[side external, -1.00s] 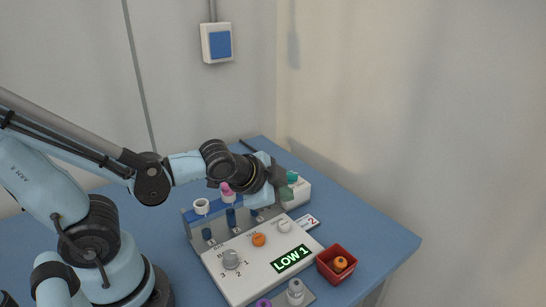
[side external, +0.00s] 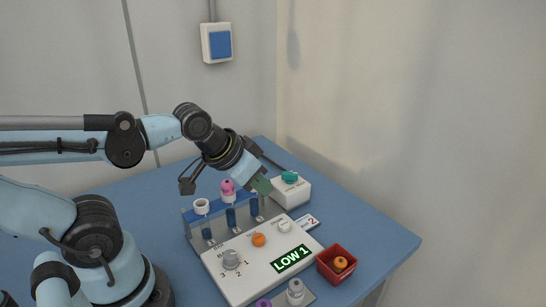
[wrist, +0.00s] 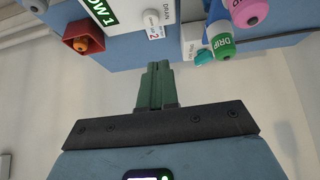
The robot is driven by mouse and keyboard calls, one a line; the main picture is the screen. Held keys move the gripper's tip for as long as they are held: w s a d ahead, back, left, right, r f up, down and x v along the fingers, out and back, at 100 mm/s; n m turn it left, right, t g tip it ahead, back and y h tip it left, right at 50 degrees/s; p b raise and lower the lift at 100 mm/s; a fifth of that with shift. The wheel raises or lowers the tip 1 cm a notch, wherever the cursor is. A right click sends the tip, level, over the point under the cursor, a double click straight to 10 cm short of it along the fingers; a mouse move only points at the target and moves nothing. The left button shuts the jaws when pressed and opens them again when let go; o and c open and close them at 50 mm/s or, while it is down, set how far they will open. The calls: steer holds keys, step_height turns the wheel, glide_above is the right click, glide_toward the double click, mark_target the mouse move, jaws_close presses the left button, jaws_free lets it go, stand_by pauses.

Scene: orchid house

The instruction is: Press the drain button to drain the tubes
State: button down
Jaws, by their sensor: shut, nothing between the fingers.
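The white drain button (side external: 284,226) sits at the right of the white console panel (side external: 235,285); it also shows in the wrist view (wrist: 151,18) beside the word DRAIN. Blue tubes (side external: 231,218) stand in the rack along the console's back edge. The green display (side external: 292,260) reads LOW 1. My gripper (side external: 263,187) is shut and empty, its green fingers above the right end of the rack, up and behind the drain button and apart from it. The fingers also show in the wrist view (wrist: 157,78). The gripper hides part of the rack's right end in the side view.
An orange button (side external: 258,239) and a grey dial (side external: 231,259) share the panel. A pink cap (side external: 227,187) stands at the rack, and a green DRIP cap (wrist: 222,42) shows nearby. A white box with teal knob (side external: 290,178) is behind; a red bin (side external: 325,268) is at right.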

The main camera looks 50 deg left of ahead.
step_height(320, 180, up, 4)
steer(key=g, duration=0.7)
glide_above(285, 224)
steer(key=shift+s+d, duration=0.2)
steer(key=shift+s, duration=0.05)
step_height(285, 224, down, 14)
steer(key=shift+w+a, duration=0.15)
stand_by(0.8)
stand_by(0.3)
steer(key=shift+f, duration=1)
steer(key=shift+r, duration=0.1)
